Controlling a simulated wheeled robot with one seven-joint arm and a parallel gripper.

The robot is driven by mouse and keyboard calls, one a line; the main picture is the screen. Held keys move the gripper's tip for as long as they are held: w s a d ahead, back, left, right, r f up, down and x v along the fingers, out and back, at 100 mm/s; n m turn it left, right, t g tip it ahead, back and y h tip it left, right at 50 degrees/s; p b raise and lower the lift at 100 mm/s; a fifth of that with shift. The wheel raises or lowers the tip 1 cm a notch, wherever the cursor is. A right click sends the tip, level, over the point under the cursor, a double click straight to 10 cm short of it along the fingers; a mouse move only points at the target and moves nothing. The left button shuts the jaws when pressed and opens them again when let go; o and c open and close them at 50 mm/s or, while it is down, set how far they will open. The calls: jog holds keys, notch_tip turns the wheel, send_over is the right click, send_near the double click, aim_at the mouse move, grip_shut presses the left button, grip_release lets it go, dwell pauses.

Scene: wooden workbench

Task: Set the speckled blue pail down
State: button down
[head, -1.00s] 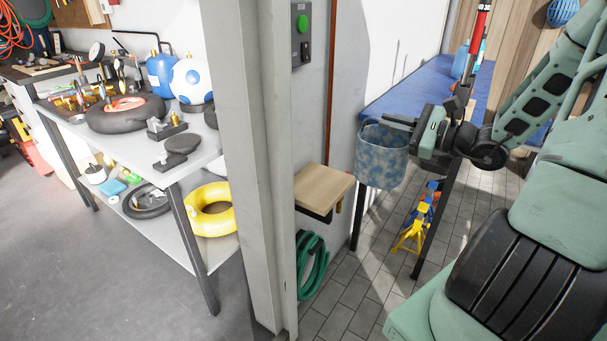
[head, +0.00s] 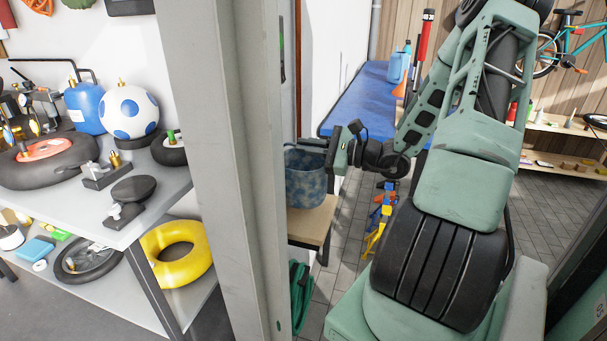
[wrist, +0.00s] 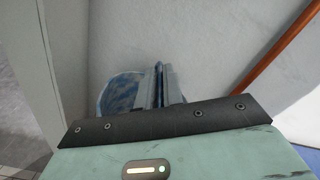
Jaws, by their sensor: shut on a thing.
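The speckled blue pail (head: 306,182) hangs upright from my gripper (head: 314,144), which is shut on its rim from the right. In the head view the pail's base overlaps the top of a small wooden stand (head: 312,222); I cannot tell whether it touches the wood. The grey post hides the pail's left edge and part of the stand. In the wrist view the pail (wrist: 118,92) shows left of and behind my fingers (wrist: 158,86), close to a pale wall.
A grey post (head: 225,160) stands just left of the pail. A blue-topped bench (head: 362,105) lies behind. A green hose (head: 299,290) hangs below the stand. A shelf table (head: 150,205) with a yellow ring and tyres is at the left. Yellow and blue stands (head: 380,215) are on the tiled floor.

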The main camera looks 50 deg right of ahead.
aim_at(308, 164)
jog(key=shift+f, duration=2.55)
jog(key=c, duration=1.5)
grip_release()
jog(key=shift+f, duration=0.1)
jog(key=shift+c, duration=0.2)
jog(key=b+v, duration=0.1)
jog(key=v, duration=1.1)
